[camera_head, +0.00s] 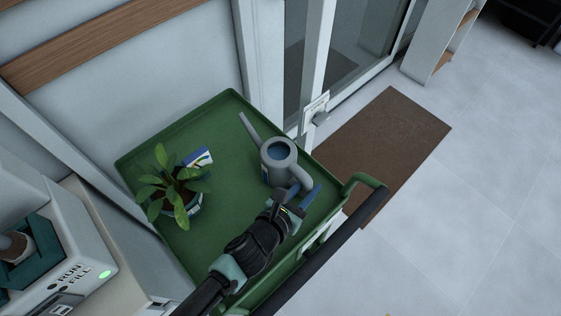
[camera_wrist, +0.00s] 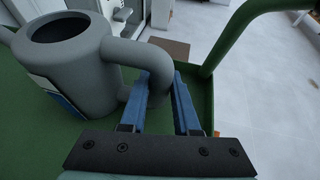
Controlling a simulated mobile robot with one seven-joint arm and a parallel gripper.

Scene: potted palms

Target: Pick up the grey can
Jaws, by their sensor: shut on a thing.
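The grey can (camera_head: 281,163) is a watering can with a long spout pointing up and left. It stands upright on the green tray of a cart (camera_head: 222,112). My gripper (camera_head: 306,193) is at the can's handle, on its lower right side. In the wrist view the can (camera_wrist: 72,62) fills the left, and its thick looped handle (camera_wrist: 150,58) runs down between the blue fingers of my gripper (camera_wrist: 168,90). The fingers are shut on the handle. The lower part of the handle is hidden behind the fingers.
A potted plant (camera_head: 174,192) stands on the tray to the left, with a small blue and white packet (camera_head: 198,157) behind it. The cart's green handle (camera_head: 364,186) is right of my gripper. A glass door and brown mat (camera_head: 384,150) lie beyond.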

